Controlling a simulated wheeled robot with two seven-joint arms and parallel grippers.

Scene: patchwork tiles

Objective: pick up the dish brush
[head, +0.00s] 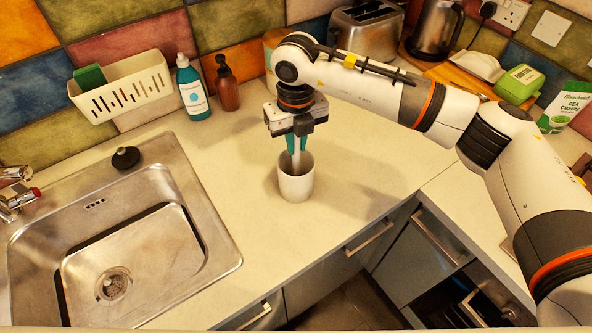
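The dish brush (296,160) stands upright in a white cup (296,184) on the worktop; only a pale, thin length of it shows, and its lower end is hidden inside the cup. My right gripper (297,150) points straight down over the cup. Its two teal fingertips are close together, one on each side of the brush, and look shut on it just above the cup's rim. My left gripper is not in view.
A steel sink (130,245) lies to the left with a black stopper (125,158) on its back edge. A blue bottle (193,92) and a brown pump bottle (227,85) stand behind. A kettle (434,28) and toaster (367,30) stand at the back right. The worktop around the cup is clear.

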